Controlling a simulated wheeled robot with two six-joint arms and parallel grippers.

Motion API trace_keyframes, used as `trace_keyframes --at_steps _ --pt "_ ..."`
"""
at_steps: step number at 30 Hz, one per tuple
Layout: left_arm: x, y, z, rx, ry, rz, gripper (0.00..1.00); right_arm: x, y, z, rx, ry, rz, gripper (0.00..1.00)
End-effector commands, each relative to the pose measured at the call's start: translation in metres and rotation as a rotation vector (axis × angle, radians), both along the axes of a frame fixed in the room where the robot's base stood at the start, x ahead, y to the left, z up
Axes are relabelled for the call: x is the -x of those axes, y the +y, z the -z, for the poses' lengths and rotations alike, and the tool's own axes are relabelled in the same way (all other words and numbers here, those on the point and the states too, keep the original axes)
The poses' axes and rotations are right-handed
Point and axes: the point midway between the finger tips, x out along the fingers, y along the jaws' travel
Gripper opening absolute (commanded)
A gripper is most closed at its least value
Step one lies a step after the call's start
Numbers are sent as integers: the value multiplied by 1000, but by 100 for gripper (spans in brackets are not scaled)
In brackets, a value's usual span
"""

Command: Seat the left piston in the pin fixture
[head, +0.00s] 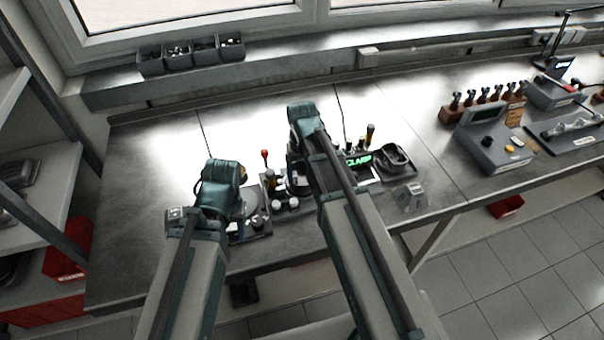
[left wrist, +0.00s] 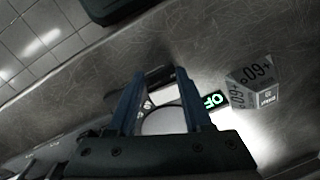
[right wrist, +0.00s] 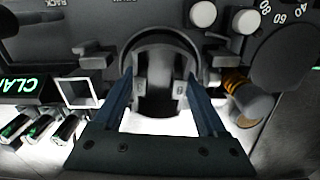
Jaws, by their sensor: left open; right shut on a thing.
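My right gripper (right wrist: 160,82) is shut on a dark, round, hollow part that looks like the piston (right wrist: 158,62). It is at the dark fixture (right wrist: 95,55), between the clamp display and the dials; I cannot tell whether it is fully seated. In the head view my right wrist hides most of it. My left gripper (left wrist: 160,80) is open above a pale round disc (left wrist: 165,122) beside a small lit display (left wrist: 213,101). Nothing is visibly held between its fingers. In the head view my left gripper's fingers are hidden behind its wrist.
A green-lit clamp display (head: 358,159) and a dark tray (head: 394,158) stand right of my right arm. A marked grey block (left wrist: 254,88) is near my left gripper. A red-topped lever (head: 265,155) rises between my arms. The bench's left part (head: 140,180) is clear.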

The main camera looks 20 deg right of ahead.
Motion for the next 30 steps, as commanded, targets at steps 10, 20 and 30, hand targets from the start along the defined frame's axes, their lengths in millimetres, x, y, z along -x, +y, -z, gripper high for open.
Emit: trace_keyframes --at_steps 10,20,30 --pt "0 0 0 0 0 0 50 0 0 0 0 0 0 0" --pt "0 0 0 0 0 0 50 0 0 0 0 0 0 100" --pt "0 0 0 0 0 0 50 0 0 0 0 0 0 100"
